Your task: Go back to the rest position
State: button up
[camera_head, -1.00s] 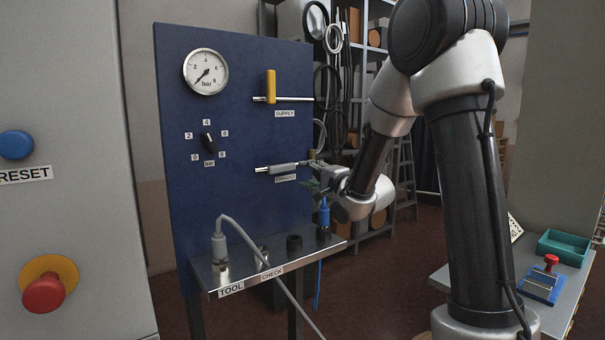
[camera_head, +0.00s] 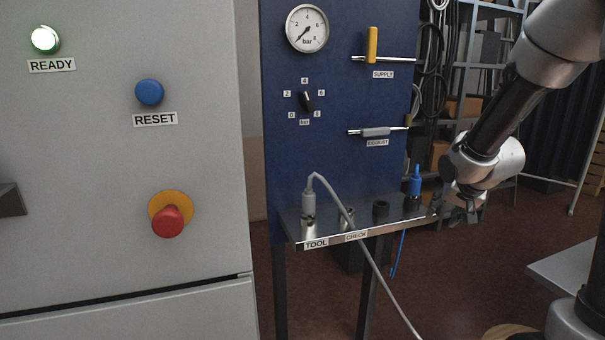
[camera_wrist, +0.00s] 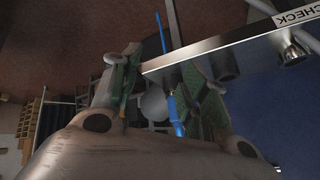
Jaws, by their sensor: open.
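My gripper (camera_head: 458,210) hangs at the right end of the metal shelf, just right of the blue plug (camera_head: 415,183). Its jaws are open and nothing shows held between them. In the wrist view my gripper's greenish finger pads (camera_wrist: 160,92) stand apart, with the shelf's end and the blue plug (camera_wrist: 176,112) showing beyond and between them. In the head view my arm comes down from the upper right. Any exact gap between the fingers and the plug cannot be told.
The shelf (camera_head: 372,232) carries a grey-cabled plug (camera_head: 309,203) at TOOL. Above, the blue panel (camera_head: 345,90) bears a gauge (camera_head: 307,28), yellow supply handle (camera_head: 372,45) and grey exhaust handle (camera_head: 376,132). A cabinet (camera_head: 90,270) with a lit READY lamp (camera_head: 45,39) stands left; a grey bench (camera_head: 570,265) stands right.

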jog(key=s+r+n+g, duration=0.1)
jog(key=s+r, duration=0.2)
jog(key=s, duration=0.6)
jog(key=s+a+r+n+g, duration=0.1)
jog(key=s+r, duration=0.3)
jog(key=s, duration=0.5)
jog(key=s+r+n+g, duration=0.1)
jog(key=s+r+n, duration=0.2)
jog(key=s, duration=0.6)
jog(key=shift+s+a+r, duration=0.2)
jog(key=shift+s+r, duration=0.05)
jog(key=shift+r, duration=0.15)
